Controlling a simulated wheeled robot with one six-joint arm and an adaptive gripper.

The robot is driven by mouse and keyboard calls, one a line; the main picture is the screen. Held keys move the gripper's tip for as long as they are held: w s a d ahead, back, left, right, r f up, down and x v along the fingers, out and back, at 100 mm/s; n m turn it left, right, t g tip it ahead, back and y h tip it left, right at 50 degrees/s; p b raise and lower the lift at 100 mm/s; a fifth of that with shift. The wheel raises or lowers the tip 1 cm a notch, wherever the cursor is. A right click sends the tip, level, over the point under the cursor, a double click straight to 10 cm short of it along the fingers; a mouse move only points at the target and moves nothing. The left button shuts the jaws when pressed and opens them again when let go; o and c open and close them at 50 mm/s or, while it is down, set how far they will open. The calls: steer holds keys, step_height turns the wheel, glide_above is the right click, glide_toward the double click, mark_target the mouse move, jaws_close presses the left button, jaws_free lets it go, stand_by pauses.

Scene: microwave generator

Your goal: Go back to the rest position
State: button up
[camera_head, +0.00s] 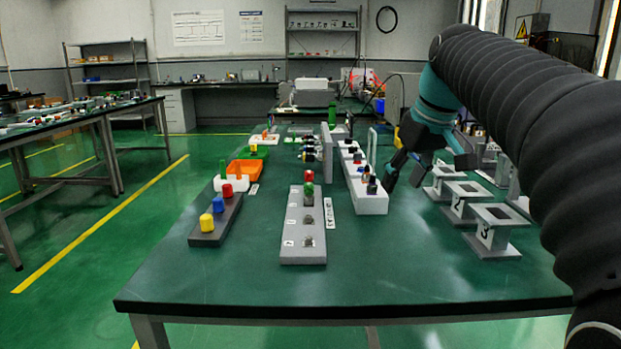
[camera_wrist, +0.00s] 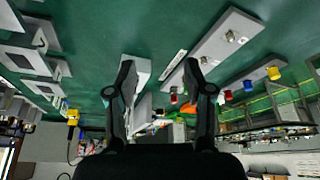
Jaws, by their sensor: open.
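My gripper (camera_head: 402,180) is in the air over the right half of the green table (camera_head: 250,285), just right of a white block with coloured pegs (camera_head: 370,203). Its fingers point down and stand apart with nothing between them. In the wrist view my gripper (camera_wrist: 159,68) also shows two dark fingers spread wide and empty. My dark, ribbed arm comes in from the right side of the head view.
Numbered grey stands (camera_head: 490,238) are right of my gripper. Left of it are a grey block with a red-topped peg (camera_head: 303,255), a dark block with coloured cylinders (camera_head: 207,238) and an orange tray (camera_head: 237,171). The table's front is clear.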

steer(key=s+f+m+t+h, duration=0.1)
steer(key=s+f+m, duration=0.3)
steer(key=s+f, duration=1.9)
steer(key=shift+s+a+f+m+h, duration=0.2)
steer(key=shift+s+a+m+h, duration=0.1)
steer(key=shift+s+a+h, duration=0.15)
